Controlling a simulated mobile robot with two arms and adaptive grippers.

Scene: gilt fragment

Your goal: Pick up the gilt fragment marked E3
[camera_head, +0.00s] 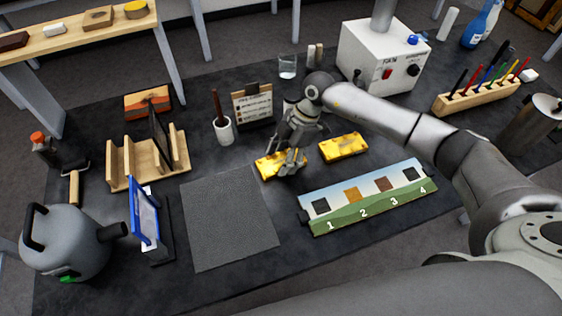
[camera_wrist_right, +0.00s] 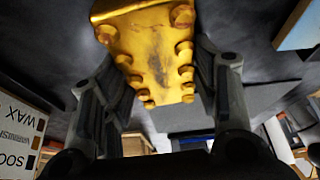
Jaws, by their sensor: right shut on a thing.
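Two gilt fragments, yellow-gold blocks, show in the head view. The left one (camera_head: 268,168) is under my right gripper (camera_head: 291,163); the other (camera_head: 343,147) lies on the dark table to its right. My right gripper is shut on the left fragment. In the right wrist view the gold fragment (camera_wrist_right: 165,50) with knobbed edges sits between the two fingers (camera_wrist_right: 165,95). I cannot read an E3 mark on either piece. Whether the held piece touches the table is unclear. My left gripper is not in view.
A grey mat (camera_head: 228,220) lies left of the gripper. A numbered picture panel (camera_head: 365,196) lies in front. A wooden rack (camera_head: 145,165), a white cup (camera_head: 223,130), a small sign (camera_head: 252,104) and a white box (camera_head: 382,60) stand around.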

